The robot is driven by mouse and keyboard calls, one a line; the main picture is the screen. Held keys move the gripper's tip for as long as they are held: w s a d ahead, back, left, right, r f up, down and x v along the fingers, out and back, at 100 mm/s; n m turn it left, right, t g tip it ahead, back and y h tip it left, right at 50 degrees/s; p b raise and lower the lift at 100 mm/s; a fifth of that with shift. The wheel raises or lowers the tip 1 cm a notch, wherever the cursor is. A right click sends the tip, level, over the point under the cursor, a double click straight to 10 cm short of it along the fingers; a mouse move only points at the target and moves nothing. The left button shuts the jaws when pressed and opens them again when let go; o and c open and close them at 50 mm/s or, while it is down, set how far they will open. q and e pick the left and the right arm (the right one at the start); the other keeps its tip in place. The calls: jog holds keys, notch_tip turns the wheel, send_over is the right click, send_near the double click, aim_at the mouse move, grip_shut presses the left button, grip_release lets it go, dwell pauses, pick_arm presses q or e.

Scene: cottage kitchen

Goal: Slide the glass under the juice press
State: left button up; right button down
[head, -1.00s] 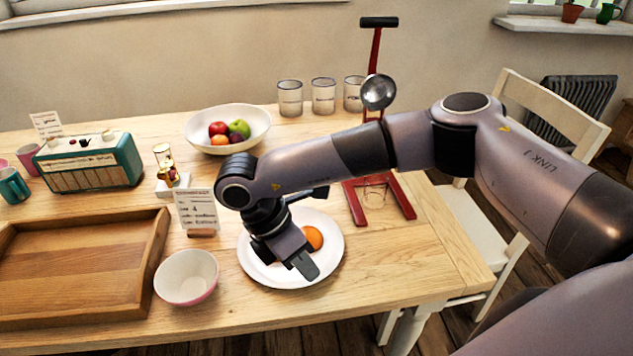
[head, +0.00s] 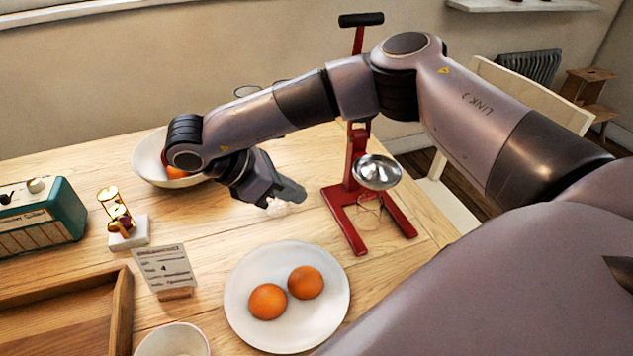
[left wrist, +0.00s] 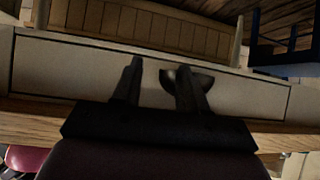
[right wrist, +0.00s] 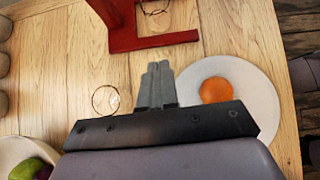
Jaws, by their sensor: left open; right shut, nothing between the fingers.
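The red juice press (head: 357,160) stands at the table's right side with its metal cup (head: 377,172) above the base. A clear, glass-like outline (head: 368,212) stands between the base legs; it also shows in the right wrist view (right wrist: 155,10). Another clear round rim (right wrist: 106,99) is on the table left of my right gripper (right wrist: 157,70), apart from the fingers. My right gripper is shut and empty, left of the press in the head view (head: 286,200). A small whitish shape at its tips is unclear. My left gripper (left wrist: 160,65) is open, away from the press.
A plate (head: 245,325) with two orange fruits lies in front of the press. A fruit bowl (head: 150,165), card (head: 165,268), wooden tray (head: 122,310) and radio (head: 65,210) are to the left.

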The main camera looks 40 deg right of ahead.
jog(key=b, duration=0.1)
send_near(358, 208)
jog(key=f, duration=0.1)
jog(key=a+f, duration=0.1)
jog(key=f, duration=0.1)
jog(key=shift+s+f, duration=0.1)
jog(key=shift+f, duration=0.2)
jog(key=d, duration=0.3)
jog(key=shift+s+d+f, duration=0.2)
jog(key=shift+s+f, duration=0.1)
jog(key=shift+s, duration=0.1)
jog(key=shift+s+d, duration=0.15)
jog(key=shift+d, duration=0.55)
jog(key=shift+d, duration=0.2)
